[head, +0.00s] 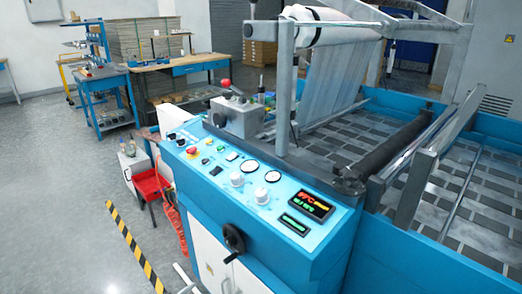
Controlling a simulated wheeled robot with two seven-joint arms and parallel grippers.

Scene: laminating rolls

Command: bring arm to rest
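Neither of my grippers nor arms can be made out in the head view. The blue laminating machine (225,195) fills the middle and right. Its sloped control panel carries dials, coloured buttons and a lit display (310,204). A black handwheel (232,238) is on its front. A white film roll (318,25) sits in the grey frame at the top, with clear film hanging down from it.
A black and yellow floor stripe (135,246) runs along the left of the machine. A small red stool (150,184) stands beside it. Workbenches (180,69) stand at the back left. The grey floor at left (50,200) is clear.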

